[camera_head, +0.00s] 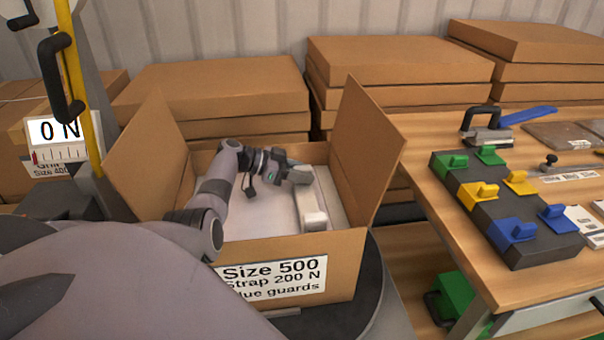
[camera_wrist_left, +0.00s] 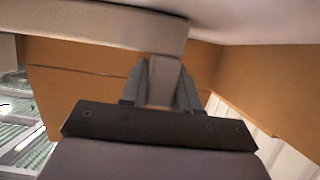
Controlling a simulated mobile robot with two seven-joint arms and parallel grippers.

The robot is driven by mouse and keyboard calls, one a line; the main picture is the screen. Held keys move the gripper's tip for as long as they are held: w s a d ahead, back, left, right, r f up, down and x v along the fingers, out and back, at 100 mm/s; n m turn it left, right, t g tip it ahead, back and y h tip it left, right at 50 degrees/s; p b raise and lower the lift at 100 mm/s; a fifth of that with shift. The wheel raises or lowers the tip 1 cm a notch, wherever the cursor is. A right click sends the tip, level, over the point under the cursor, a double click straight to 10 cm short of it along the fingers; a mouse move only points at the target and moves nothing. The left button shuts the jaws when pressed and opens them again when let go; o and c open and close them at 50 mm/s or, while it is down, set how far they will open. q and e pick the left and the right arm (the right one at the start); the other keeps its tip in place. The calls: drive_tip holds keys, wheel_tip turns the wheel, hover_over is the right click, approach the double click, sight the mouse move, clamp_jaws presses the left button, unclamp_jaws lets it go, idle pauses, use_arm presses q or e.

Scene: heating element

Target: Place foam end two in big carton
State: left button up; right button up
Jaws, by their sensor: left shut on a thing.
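The big carton (camera_head: 345,250) stands open with its flaps up and a "Size 500" label on its front. My left arm reaches into it from the left. My left gripper (camera_head: 290,176) is inside the carton, shut on a pale foam end (camera_head: 312,215) at the carton's right side. In the left wrist view the foam end (camera_wrist_left: 100,28) spans the top left, and part of it sits between the fingers of the gripper (camera_wrist_left: 160,85). Whether the foam touches the carton bottom is hard to tell. My right gripper is not in view.
A pale flat surface (camera_head: 255,215) lies inside the carton, left of the foam. Stacks of flat cartons (camera_head: 225,90) stand behind. A wooden table (camera_head: 430,150) at right holds a dark block (camera_head: 515,235) with green, yellow and blue pieces. A yellow post (camera_head: 78,90) stands at left.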

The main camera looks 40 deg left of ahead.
use_arm(q)
drive_tip(key=o, duration=1)
drive_tip(key=shift+o, duration=0.2)
drive_tip(key=shift+r, duration=0.1)
drive_tip(key=shift+s+a, duration=0.25)
drive_tip(key=v, duration=0.6)
drive_tip(key=shift+s+a+r, duration=0.15)
drive_tip(key=shift+s+r, duration=0.05)
drive_tip(key=shift+s, duration=0.05)
drive_tip(key=shift+s+r, duration=0.1)
drive_tip(key=shift+r, duration=0.1)
